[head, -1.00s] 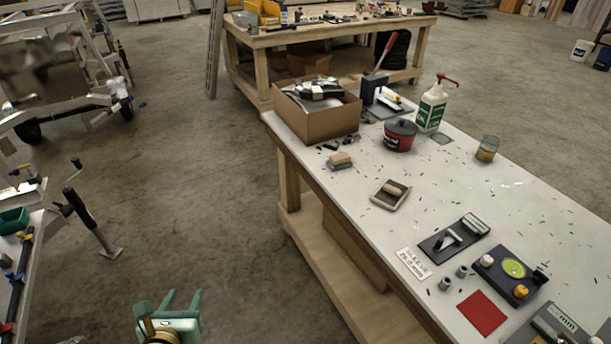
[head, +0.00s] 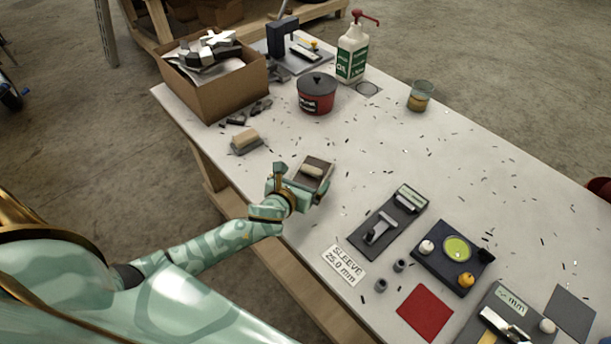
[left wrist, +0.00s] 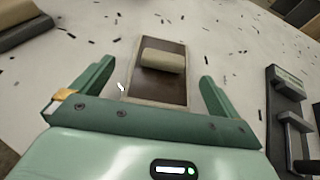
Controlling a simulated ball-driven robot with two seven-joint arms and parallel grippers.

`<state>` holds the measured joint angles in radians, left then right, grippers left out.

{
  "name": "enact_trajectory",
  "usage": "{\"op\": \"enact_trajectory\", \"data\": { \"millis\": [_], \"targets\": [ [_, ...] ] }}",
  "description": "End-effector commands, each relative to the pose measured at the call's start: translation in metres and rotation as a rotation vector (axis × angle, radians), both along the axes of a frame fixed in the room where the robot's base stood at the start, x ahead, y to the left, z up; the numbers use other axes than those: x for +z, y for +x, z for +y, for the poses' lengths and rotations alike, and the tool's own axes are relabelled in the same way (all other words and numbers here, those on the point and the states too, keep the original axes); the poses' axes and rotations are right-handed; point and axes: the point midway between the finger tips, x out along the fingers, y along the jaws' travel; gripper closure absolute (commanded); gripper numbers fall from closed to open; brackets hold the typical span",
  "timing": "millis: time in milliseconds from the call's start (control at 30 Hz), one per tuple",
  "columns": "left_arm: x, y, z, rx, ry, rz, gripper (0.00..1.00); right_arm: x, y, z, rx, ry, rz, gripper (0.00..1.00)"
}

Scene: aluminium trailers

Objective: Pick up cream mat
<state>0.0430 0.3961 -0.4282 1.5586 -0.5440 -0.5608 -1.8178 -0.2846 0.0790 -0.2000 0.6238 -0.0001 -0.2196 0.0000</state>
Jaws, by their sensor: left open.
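A cream rolled piece (head: 312,171) lies on a dark brown board with a cream edge (head: 325,163) near the table's left edge. In the left wrist view the cream roll (left wrist: 163,60) and the cream-edged board (left wrist: 160,92) lie ahead, between the fingers. I cannot tell which part is the cream mat; no separate flat cream mat shows clearly. My left gripper (head: 300,183) is open and empty, over the near side of the board. Its fingers (left wrist: 155,75) stand on either side of the board in the wrist view. My right gripper is not in view.
A second cream block on a grey pad (head: 245,142) lies to the upper left. A cardboard box (head: 215,88), a red pot (head: 316,94) and an oil bottle (head: 352,52) stand behind. A grey gauge plate (head: 388,222) lies to the right. Dark shavings litter the white table (head: 440,160).

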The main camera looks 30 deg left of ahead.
Motion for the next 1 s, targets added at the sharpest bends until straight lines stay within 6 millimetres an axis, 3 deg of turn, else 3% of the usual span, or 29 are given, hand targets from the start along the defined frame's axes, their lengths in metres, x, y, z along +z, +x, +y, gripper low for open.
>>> {"op": "enact_trajectory", "data": {
  "millis": [333, 600, 733, 767, 1000],
  "targets": [
    [-0.022, 0.044, -0.001, 0.001, 0.000, 0.001, 0.00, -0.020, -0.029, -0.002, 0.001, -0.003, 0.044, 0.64],
    [-0.021, 0.047, -0.001, 0.000, 0.000, 0.001, 0.00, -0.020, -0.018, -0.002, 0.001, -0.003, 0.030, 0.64],
    [-0.021, 0.047, -0.001, 0.000, 0.001, 0.000, 0.36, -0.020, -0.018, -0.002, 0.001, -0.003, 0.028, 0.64],
    [-0.021, 0.047, -0.001, 0.000, 0.000, 0.000, 0.41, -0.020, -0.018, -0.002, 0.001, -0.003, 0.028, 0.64],
    [-0.021, 0.047, -0.001, 0.000, 0.001, 0.000, 0.45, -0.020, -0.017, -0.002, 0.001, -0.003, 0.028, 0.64]
  ]
}}
